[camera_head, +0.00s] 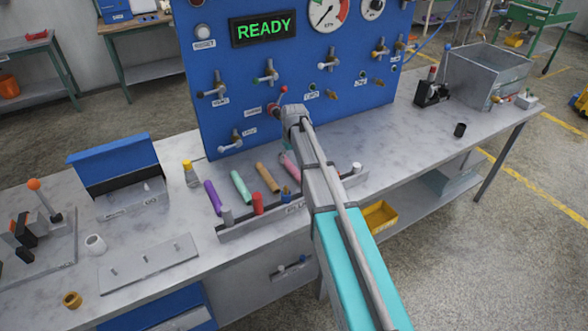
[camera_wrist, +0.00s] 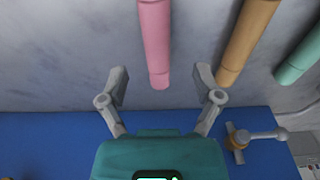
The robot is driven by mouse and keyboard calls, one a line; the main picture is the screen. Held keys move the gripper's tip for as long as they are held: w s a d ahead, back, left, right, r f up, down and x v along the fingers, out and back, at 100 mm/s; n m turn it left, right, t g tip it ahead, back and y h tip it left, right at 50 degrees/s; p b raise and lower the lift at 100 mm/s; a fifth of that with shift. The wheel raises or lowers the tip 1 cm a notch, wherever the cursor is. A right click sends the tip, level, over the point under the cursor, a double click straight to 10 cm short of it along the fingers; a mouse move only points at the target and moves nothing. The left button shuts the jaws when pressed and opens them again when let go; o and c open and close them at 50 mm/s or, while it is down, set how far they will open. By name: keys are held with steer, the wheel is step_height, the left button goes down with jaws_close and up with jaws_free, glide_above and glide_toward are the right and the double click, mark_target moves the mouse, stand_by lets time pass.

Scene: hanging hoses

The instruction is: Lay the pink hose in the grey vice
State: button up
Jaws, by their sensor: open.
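The pink hose (camera_head: 289,164) is partly behind my arm in the head view. In the wrist view the pink hose (camera_wrist: 156,40) runs down from the top edge, its end between my fingers. My gripper (camera_wrist: 160,76) is open, one finger on each side of the hose end, with gaps; contact does not show. My arm hides the gripper in the head view. I cannot surely tell which fixture is the grey vice. A grey fixture with dark blocks and an orange-knobbed lever (camera_head: 36,190) stands at the far left; a dark lever fixture (camera_head: 433,94) stands at the right.
Tan (camera_head: 267,177), green (camera_head: 241,187) and purple (camera_head: 212,198) hoses are left of the pink one. A grey rail (camera_head: 240,228) holding small parts is in front. The blue panel (camera_head: 340,95) has protruding valves. The bench right of my arm is mostly clear.

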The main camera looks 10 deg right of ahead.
mark_target(292, 165)
steer(key=shift+f, duration=0.2)
steer(key=f+b, duration=0.3)
steer(key=shift+d, duration=0.2)
steer(key=shift+w+f+b, duration=0.2)
steer(key=shift+f+b, duration=0.75)
steer(key=shift+b, duration=0.2)
jaws_close()
